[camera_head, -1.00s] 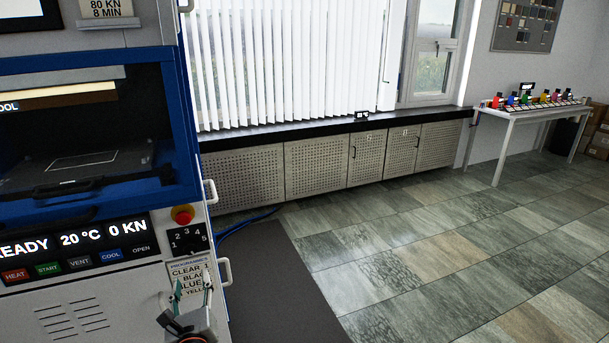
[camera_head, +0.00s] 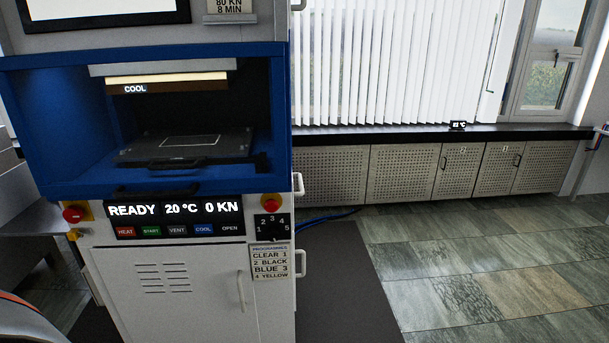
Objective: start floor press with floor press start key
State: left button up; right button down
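The floor press (camera_head: 195,285) is a white cabinet with a blue-framed chamber (camera_head: 280,120), standing at left centre. The chamber front is open, and a dark plate with a handle (camera_head: 185,148) lies inside under an upper platen marked COOL. The display (camera_head: 175,210) reads READY, 20 °C, 0 KN. Below it is a key row, with the green-lettered start key (camera_head: 151,230) between HEAT (camera_head: 126,231) and VENT (camera_head: 177,230), then COOL and OPEN. Nothing covers the keys. Neither of my grippers is in view.
A red emergency button (camera_head: 271,202) sits above a numbered programme selector (camera_head: 272,227) and a programme card (camera_head: 269,262). Another red knob (camera_head: 75,213) is at the left. Handles stick out on the press's right side. A dark mat (camera_head: 345,285) and tiled floor lie clear to the right.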

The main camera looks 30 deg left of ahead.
aim_at(147, 230)
jog(key=u, duration=1.65)
